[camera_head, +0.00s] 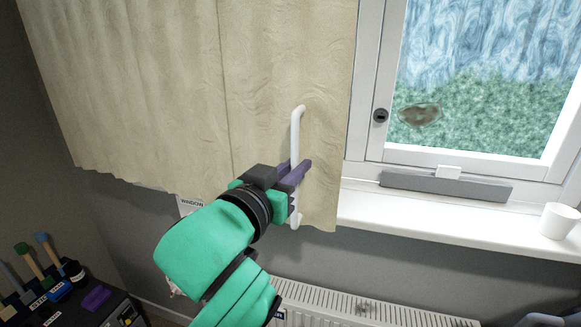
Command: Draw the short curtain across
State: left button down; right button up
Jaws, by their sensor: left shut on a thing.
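The short cream curtain (170,75) hangs at the left and covers the left side of the window (470,80). A white vertical handle (297,125) stands near the curtain's right edge. My left gripper (296,172), with purple fingers on a green arm, is shut on the handle at its lower middle. The fingers hide part of the handle; its top and its lower end show. The right part of the window is uncovered. My right gripper is not in view.
A white sill (400,222) runs below the window, with a white cup (558,221) at the right and a grey bar (445,187) by the frame. A white radiator (375,312) is below. A dark box with tools (75,305) stands at lower left.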

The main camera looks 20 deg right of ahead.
pick_arm(q)
jog(key=c, duration=0.9)
grip_release()
jog(key=shift+s+d, duration=0.1)
jog(key=shift+o, duration=0.2)
jog(key=shift+s+d, duration=0.1)
jog(key=shift+d, duration=0.1)
jog(key=shift+a, duration=0.1)
